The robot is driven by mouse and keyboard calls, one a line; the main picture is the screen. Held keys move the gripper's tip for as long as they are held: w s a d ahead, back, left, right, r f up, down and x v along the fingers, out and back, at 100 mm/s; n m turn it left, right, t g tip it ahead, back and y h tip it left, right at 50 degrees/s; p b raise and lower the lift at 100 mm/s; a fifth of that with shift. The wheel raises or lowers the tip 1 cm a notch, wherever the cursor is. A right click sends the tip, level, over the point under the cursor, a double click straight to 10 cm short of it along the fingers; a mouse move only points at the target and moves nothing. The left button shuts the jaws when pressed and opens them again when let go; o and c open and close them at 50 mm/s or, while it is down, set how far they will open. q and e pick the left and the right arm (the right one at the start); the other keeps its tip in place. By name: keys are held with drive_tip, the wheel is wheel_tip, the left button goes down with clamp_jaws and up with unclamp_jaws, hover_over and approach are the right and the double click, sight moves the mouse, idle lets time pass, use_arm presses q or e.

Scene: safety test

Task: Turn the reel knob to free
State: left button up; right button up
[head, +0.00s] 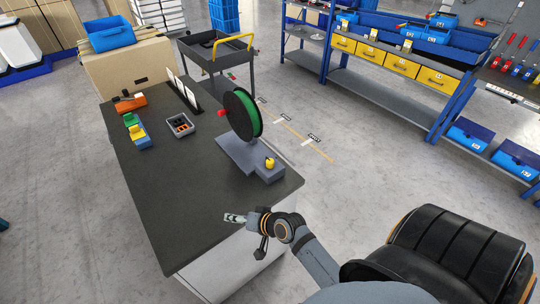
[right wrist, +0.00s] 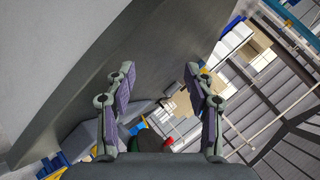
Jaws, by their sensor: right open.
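The reel (head: 242,113) stands upright near the right edge of the dark table, black with a green rim. A red part (head: 222,113) sticks out on its left side. Its grey base (head: 238,152) has a box at the right end with a yellow knob (head: 269,163) on top; its setting is too small to read. My right gripper (head: 235,218) is open and empty in front of the base, apart from the knob. In the right wrist view its two fingers (right wrist: 160,72) are spread; green and red parts show low between them. My left gripper is not in view.
The table (head: 190,215) also holds a small grey tray (head: 180,125), a blue block with green and yellow parts (head: 138,132) and an orange tool (head: 129,102). The table's front is clear.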

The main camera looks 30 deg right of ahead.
drive_tip(key=w+r+m+t, duration=0.6)
drive_tip(key=w+r+m, duration=0.15)
drive_tip(key=r, duration=0.25)
drive_tip(key=w+d+r+m+t+h, duration=0.3)
drive_tip(key=d+m+h, duration=0.45)
drive_tip(key=m, duration=0.65)
drive_tip(key=m+g+h+p, duration=0.1)
drive_tip(key=m+g+h, duration=0.65)
drive_tip(key=m, duration=0.95)
approach(270, 162)
drive_tip(key=r+g+y, duration=0.1)
drive_tip(key=y, duration=0.1)
drive_tip(key=x, duration=0.7)
drive_tip(key=r+p+x, duration=0.1)
drive_tip(key=x, duration=0.3)
drive_tip(key=shift+d, duration=0.3)
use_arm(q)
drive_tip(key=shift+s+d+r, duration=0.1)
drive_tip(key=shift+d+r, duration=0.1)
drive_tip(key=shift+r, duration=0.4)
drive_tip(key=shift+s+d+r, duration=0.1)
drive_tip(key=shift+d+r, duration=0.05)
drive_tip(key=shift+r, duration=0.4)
use_arm(e)
clamp_jaws()
